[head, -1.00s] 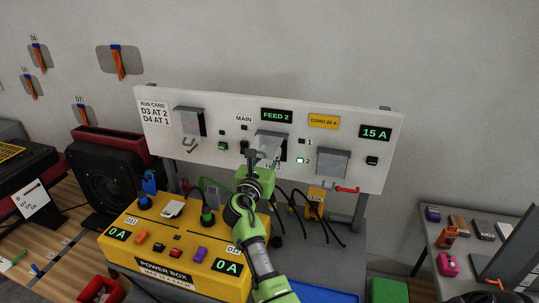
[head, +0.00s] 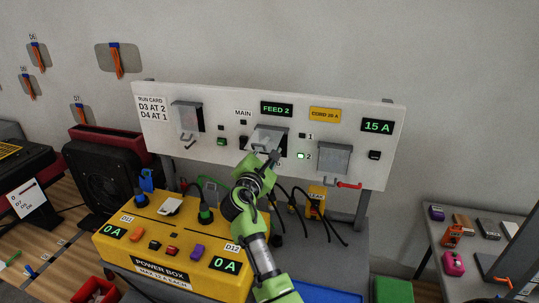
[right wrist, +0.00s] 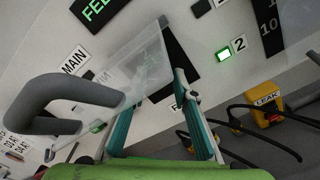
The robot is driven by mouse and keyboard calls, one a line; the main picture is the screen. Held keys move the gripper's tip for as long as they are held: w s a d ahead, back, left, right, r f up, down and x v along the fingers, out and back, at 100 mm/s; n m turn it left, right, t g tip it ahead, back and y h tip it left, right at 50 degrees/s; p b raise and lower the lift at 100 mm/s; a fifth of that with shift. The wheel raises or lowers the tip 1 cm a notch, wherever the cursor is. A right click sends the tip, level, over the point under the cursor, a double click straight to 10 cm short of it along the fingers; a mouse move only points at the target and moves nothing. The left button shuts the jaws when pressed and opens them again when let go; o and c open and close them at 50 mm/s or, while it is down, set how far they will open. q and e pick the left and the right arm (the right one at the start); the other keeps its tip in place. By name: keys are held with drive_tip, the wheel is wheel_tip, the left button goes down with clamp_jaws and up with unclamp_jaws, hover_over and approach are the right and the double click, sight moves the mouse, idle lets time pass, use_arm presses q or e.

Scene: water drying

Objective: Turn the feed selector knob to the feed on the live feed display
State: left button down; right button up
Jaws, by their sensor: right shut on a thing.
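The green FEED 2 display (head: 276,109) is at the top middle of the white panel (head: 225,105). Below it a clear cover (head: 268,138) stands swung out; in the right wrist view, this cover (right wrist: 135,70) and its grey hooked handle (right wrist: 60,95) are close to the camera. My right gripper (head: 273,157) reaches in under the cover from below. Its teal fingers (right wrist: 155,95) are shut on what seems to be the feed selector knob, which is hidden. The number 2 light (head: 300,156) glows green; number 1 (head: 302,136) is dark. My left gripper is not in view.
The yellow power box (head: 165,240) stands below. Black cords and a LEAK plug (head: 316,200) hang right of my arm.

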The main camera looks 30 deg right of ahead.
drive_tip(key=m+b, duration=0.7)
drive_tip(key=m, duration=0.2)
drive_tip(key=shift+m, duration=0.4)
drive_tip(key=shift+r, duration=0.15)
drive_tip(key=o, duration=1.1)
drive_tip(key=shift+w, duration=0.1)
drive_tip(key=shift+f, duration=0.2)
